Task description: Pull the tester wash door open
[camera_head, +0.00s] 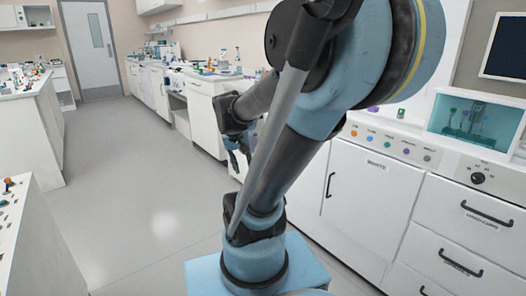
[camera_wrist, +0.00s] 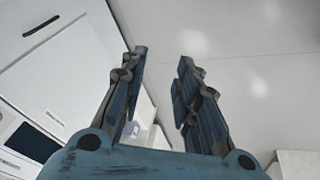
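A white cabinet door (camera_head: 368,205) stands at the right in the head view, below a row of coloured buttons. It has a dark upright handle (camera_head: 330,185) near its left edge and a small label that is hard to read, perhaps starting with "WA". It looks shut. My gripper (camera_wrist: 163,58) is open and empty, its two fingers apart in the wrist view. In the head view it is partly hidden behind my arm, left of the door and away from the handle. The wrist view shows a white panel with a dark handle (camera_wrist: 41,26) at upper left; I cannot tell which door it is.
A tester with a teal-lit window (camera_head: 477,120) and a knob (camera_head: 478,178) is at the right. White drawers with dark handles (camera_head: 487,212) are below it. A counter with button-like parts (camera_head: 12,195) stands at the left. The grey floor (camera_head: 150,210) between is clear.

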